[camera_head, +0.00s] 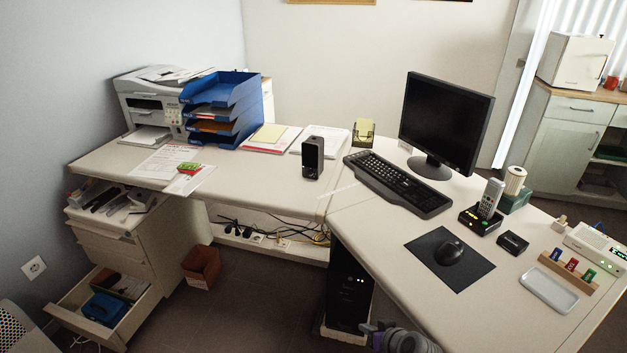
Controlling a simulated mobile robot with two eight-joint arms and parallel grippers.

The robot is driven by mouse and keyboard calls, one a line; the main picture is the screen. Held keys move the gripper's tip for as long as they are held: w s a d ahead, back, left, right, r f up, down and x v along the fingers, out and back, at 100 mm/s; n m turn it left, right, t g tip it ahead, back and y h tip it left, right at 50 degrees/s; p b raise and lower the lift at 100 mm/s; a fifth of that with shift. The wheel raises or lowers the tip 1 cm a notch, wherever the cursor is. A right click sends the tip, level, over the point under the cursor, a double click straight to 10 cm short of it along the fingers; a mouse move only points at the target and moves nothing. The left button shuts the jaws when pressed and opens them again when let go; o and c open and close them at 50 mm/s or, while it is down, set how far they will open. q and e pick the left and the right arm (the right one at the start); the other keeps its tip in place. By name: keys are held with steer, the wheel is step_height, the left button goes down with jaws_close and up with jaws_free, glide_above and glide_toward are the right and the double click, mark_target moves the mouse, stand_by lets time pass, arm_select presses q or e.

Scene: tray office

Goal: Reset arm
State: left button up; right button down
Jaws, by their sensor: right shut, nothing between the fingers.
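My right gripper (368,328) shows at the bottom edge, in front of the black computer tower and below the desk's front edge. Its fingers are shut and hold nothing. Part of my right arm shows beside it and the rest is cut off by the picture's edge. My left gripper is not in view.
The L-shaped desk (335,205) carries a monitor (446,118), keyboard (398,183), mouse pad (430,262), speaker (313,158) and blue letter trays (222,105). A black computer tower (347,285) stands under it. A drawer (137,330) is open at lower left. Bare floor lies between.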

steer(key=s+d+r+m+g+h, duration=0.1)
steer(key=s+r, duration=0.2)
steer(key=s, duration=0.7)
steer(key=s+d+r+g+h, duration=0.1)
steer(key=s+r+g+h, duration=0.15)
steer(key=s, duration=0.65)
steer(key=s+d+r+m+g+h, duration=0.1)
steer(key=s+r, duration=0.3)
steer(key=s, duration=0.6)
arm_select(q)
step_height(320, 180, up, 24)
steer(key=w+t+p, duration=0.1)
steer(key=p, duration=1.9)
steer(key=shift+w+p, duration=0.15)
steer(key=shift+p, duration=0.25)
arm_select(e)
step_height(320, 180, up, 23)
steer(key=w+t, duration=0.1)
steer(key=shift+w+d+r, duration=0.2)
steer(key=shift+w, duration=0.2)
steer(key=shift+s+t, duration=0.1)
steer(key=shift+t, duration=0.15)
